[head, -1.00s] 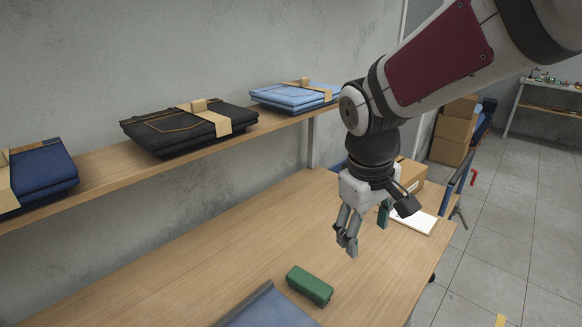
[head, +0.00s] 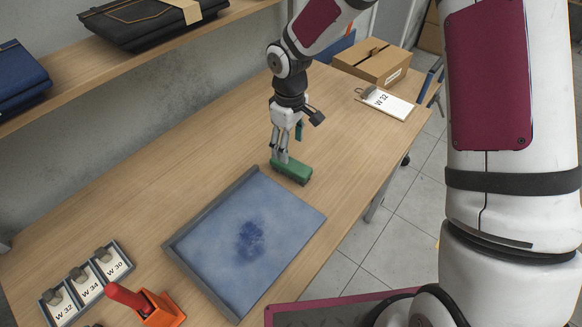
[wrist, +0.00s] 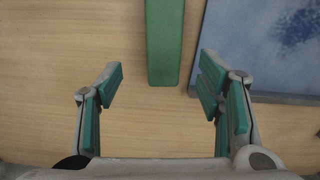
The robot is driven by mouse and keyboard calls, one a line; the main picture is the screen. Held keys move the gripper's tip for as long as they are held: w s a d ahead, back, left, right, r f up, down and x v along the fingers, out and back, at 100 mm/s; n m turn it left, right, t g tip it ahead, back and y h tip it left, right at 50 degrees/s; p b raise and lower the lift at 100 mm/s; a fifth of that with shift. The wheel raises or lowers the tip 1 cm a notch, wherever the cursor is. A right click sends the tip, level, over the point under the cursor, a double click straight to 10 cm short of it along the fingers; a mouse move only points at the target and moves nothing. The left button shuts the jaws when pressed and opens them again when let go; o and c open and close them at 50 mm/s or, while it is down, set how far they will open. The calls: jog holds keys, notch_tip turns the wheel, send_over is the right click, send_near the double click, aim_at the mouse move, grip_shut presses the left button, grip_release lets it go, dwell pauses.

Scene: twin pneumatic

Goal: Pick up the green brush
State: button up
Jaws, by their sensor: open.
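The green brush (head: 292,168) lies on the wooden table, just beyond the corner of the blue-surfaced tray. In the wrist view the brush (wrist: 164,42) shows as a long green bar at the top middle, its near end ahead of the fingers and roughly centred between them. My gripper (wrist: 161,88) is open and empty, with green pads on both fingers. In the head view my gripper (head: 286,158) points down close to the brush and partly overlaps its left end. I cannot tell whether it touches the brush.
The tray (head: 178,243) with stained blue cloth lies beside the brush and appears right of my fingers in the wrist view. A cardboard box (head: 372,62) and clipboard (head: 385,103) are farther back. Labelled cards (head: 88,287) and a red-handled orange tool (head: 150,305) are front left.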

aim_at(291, 164)
notch_tip(291, 164, down, 3)
jog(key=shift+r, duration=0.15)
jog(key=f, duration=0.2)
jog(key=s+f+p, duration=0.1)
jog(key=f, duration=0.1)
jog(key=shift+d+f, duration=0.15)
jog(key=shift+f, duration=0.45)
jog(key=shift+c, duration=0.6)
jog(key=c, duration=1.2)
